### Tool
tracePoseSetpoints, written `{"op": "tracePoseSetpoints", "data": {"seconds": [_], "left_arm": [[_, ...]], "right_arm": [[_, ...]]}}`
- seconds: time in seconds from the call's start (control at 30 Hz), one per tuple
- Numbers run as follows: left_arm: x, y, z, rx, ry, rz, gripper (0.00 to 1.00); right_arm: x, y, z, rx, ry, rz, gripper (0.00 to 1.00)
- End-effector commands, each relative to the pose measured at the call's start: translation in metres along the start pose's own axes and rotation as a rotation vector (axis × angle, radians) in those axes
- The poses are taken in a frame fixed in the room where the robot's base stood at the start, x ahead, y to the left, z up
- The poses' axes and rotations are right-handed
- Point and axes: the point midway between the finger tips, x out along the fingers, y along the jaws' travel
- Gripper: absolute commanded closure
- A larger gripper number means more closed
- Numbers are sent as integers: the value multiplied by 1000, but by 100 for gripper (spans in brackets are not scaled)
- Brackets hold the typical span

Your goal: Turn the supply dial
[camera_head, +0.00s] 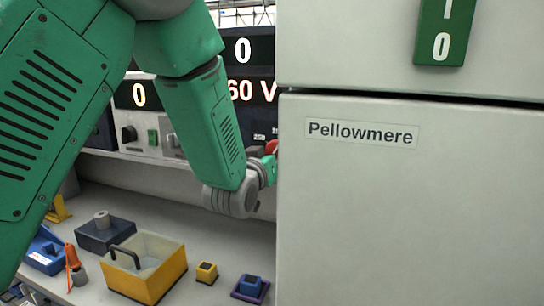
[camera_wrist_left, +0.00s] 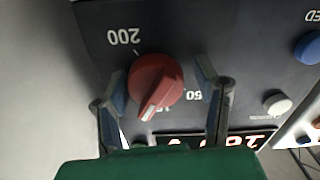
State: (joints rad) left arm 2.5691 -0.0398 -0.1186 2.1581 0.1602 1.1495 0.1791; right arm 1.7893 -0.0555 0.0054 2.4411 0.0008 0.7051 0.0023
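The red supply dial (camera_wrist_left: 156,82) sits on a dark panel (camera_wrist_left: 260,65) in the left wrist view. Its white pointer mark faces the lower left of that picture, near a partly covered scale number; "200" is printed upside down beside it. My left gripper (camera_wrist_left: 161,72) is open, with one finger on each side of the dial. The left finger is close to the dial and a gap shows at the right one; contact is unclear. In the head view only a sliver of the red dial (camera_head: 271,147) shows beside my left gripper (camera_head: 268,168). My right gripper is not in view.
A pale cabinet (camera_head: 400,210) labelled "Pellowmere" fills the right and hides part of the panel. Displays behind my arm read "0" and "60 V", partly covered. The bench holds a yellow bin (camera_head: 165,274), a small yellow block (camera_head: 206,272) and a blue block (camera_head: 250,286).

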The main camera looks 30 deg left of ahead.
Motion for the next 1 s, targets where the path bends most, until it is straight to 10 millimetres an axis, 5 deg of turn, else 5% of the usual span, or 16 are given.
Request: {"op": "tracePoseSetpoints", "data": {"seconds": [0.53,1.0], "left_arm": [[0,-5,0,40,-1,-9,82],[0,-7,0,339,-2,-10,82]], "right_arm": [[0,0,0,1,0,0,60],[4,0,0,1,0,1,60]]}}
